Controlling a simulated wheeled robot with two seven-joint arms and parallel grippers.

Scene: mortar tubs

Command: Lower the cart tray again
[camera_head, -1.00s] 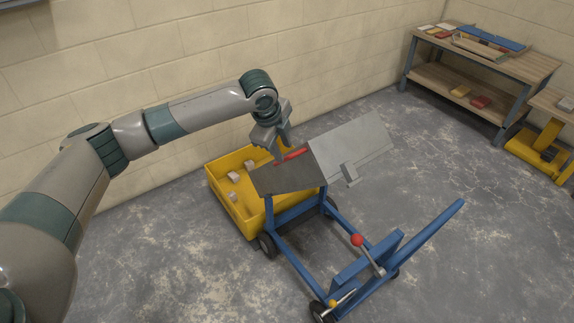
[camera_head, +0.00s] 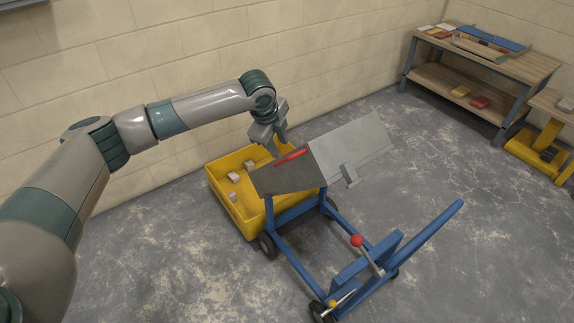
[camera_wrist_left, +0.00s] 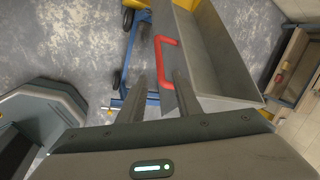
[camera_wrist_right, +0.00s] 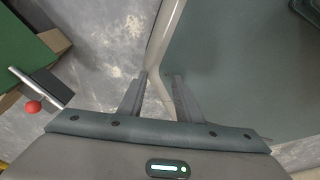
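The cart has a blue frame (camera_head: 290,258) and a grey tray (camera_head: 352,146), which is tipped up at a slant. A red handle (camera_head: 291,157) sits on the tray's left part; it also shows in the left wrist view (camera_wrist_left: 166,41). My left gripper (camera_head: 281,148) is just above the handle, fingers pointing down. In the left wrist view its fingers (camera_wrist_left: 162,75) are apart, with the handle close by their tips; I cannot tell whether they touch it. My right gripper (camera_wrist_right: 156,85) is open and empty, seen only in its own wrist view.
A yellow tub (camera_head: 222,198) with several pale blocks stands behind the cart's left end. A lever with a red knob (camera_head: 357,240) rises near the cart's blue push bar (camera_head: 430,232). A workbench (camera_head: 515,65) stands at the back right. Floor between is clear.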

